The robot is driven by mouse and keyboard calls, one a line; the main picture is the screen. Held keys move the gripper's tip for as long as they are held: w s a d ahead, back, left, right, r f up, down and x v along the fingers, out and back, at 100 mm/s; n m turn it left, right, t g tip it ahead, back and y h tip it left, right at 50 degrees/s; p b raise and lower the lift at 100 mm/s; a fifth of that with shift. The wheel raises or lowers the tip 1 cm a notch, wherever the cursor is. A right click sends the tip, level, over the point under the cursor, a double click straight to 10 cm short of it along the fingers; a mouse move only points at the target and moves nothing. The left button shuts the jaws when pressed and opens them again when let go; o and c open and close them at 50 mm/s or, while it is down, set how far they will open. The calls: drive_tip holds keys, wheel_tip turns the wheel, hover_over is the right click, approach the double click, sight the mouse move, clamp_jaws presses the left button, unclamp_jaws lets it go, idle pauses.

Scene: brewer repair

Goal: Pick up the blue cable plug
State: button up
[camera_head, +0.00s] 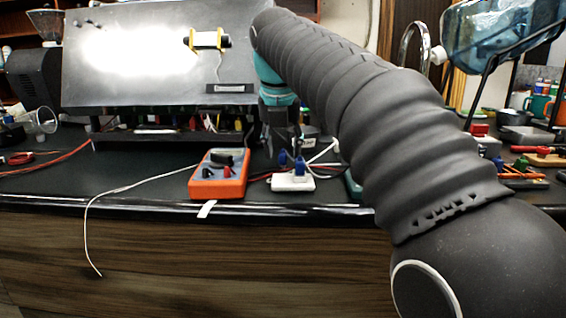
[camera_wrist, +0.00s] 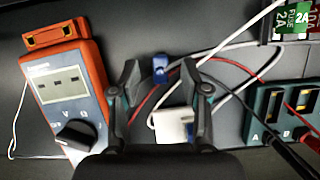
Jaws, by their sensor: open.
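A blue cable plug (camera_wrist: 160,66) shows between my open fingertips in the wrist view, with a gap on each side. In the head view, two small blue pieces (camera_head: 283,158) (camera_head: 299,165) stand side by side at a white block (camera_head: 293,183). The white block (camera_wrist: 172,125) also shows between my finger bases in the wrist view, with a blue bit at its right edge partly hidden by a finger. My gripper (camera_wrist: 159,70) is open and empty and points down over the plug. In the head view my gripper (camera_head: 280,145) is just above and behind the block.
An orange multimeter (camera_head: 218,175) lies left of the white block. Red, black and white cables run close around the plug. A dark green block with terminals (camera_wrist: 283,112) is on the right. A fuse holder (camera_wrist: 295,22) is at the upper right. A large metal panel (camera_head: 150,55) stands behind.

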drive_tip(key=shift+x, duration=1.1)
clamp_jaws()
drive_tip(key=shift+r, duration=0.15)
